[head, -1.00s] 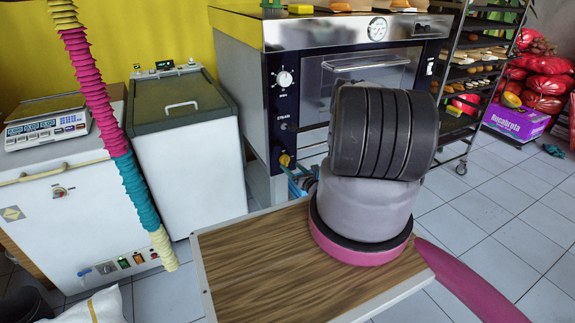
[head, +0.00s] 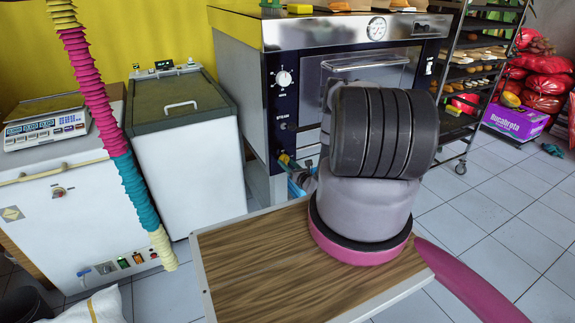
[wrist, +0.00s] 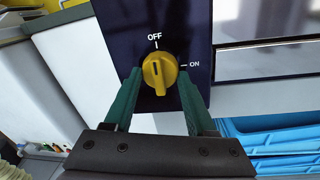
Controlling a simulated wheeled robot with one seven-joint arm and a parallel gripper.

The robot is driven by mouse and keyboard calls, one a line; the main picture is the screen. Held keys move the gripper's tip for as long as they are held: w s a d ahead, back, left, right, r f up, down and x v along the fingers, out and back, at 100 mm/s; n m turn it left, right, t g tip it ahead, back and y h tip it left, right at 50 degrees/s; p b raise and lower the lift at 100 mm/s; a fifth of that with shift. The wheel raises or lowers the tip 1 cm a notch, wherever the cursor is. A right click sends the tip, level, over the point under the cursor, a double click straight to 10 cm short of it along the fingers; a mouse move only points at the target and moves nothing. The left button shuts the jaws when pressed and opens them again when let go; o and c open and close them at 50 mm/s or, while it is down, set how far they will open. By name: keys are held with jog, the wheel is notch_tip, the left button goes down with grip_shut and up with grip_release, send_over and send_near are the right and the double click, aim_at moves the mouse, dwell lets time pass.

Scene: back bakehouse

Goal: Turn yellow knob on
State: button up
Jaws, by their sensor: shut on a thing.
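The yellow knob (wrist: 160,72) sits on the oven's dark panel (wrist: 125,20) in the wrist view, with OFF printed above it and ON to its right. A dark mark on its face stands roughly upright, towards OFF. My gripper (wrist: 160,90) has its green fingers on the left and right sides of the knob and is shut on it. In the head view the knob (head: 284,159) shows low on the panel's left strip. My arm hides most of the gripper there.
A wooden-topped table (head: 245,265) stands in front. A white chest (head: 190,150) with a dark lid is left of the oven (head: 235,90). Blue crates (wrist: 275,140) lie below the panel at right. A rack (head: 480,60) stands right of the oven.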

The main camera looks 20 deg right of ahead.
jog(key=shift+m, duration=0.3)
jog(key=m, duration=0.9)
jog(key=shift+a+t+h, duration=0.15)
jog(key=shift+t+h, duration=0.15)
jog(key=shift+t, duration=0.1)
jog(key=m, duration=0.5)
jog(key=shift+t+h, duration=0.3)
jog(key=shift+a+m+h, duration=0.1)
jog(key=shift+m+h, duration=0.3)
jog(key=shift+m, duration=1.8)
jog(key=o, duration=1.4)
jog(key=shift+c, duration=0.2)
